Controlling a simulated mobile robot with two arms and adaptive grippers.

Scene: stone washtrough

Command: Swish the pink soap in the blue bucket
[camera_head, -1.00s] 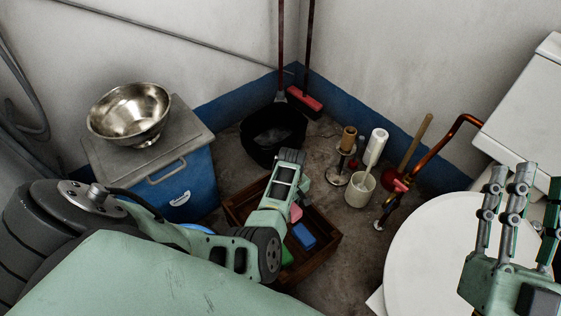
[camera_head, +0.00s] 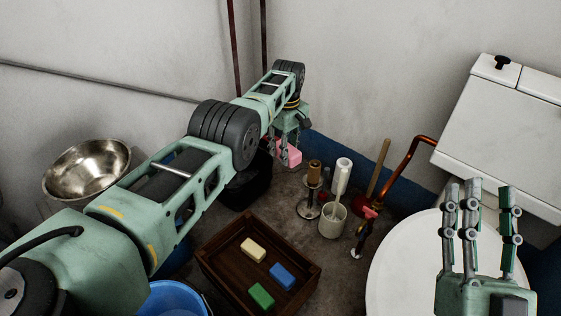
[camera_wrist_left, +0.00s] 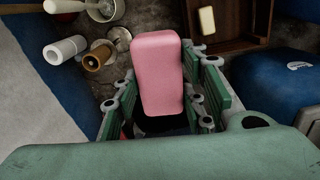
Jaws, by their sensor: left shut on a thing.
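The pink soap (camera_head: 289,152) is held in my left gripper (camera_head: 287,146), up off the floor near the back corner. In the left wrist view the pink soap (camera_wrist_left: 157,72) sits between the green-padded fingers of the left gripper (camera_wrist_left: 160,95). The blue bucket (camera_head: 172,300) is at the bottom of the head view, left of the wooden crate; only part of it shows. The held soap is well beyond and to the right of the bucket. My right gripper (camera_head: 478,235) is over the white round surface at the right, its fingers upright and apart, with nothing between them.
The wooden crate (camera_head: 226,268) holds a yellow, a blue and a green soap. A black tub (camera_head: 243,190) is partly hidden behind my left arm. A brush in a holder (camera_head: 333,220), a paper roll stand (camera_head: 309,207) and a plunger (camera_head: 376,180) stand right. A metal bowl (camera_head: 87,168) is at left.

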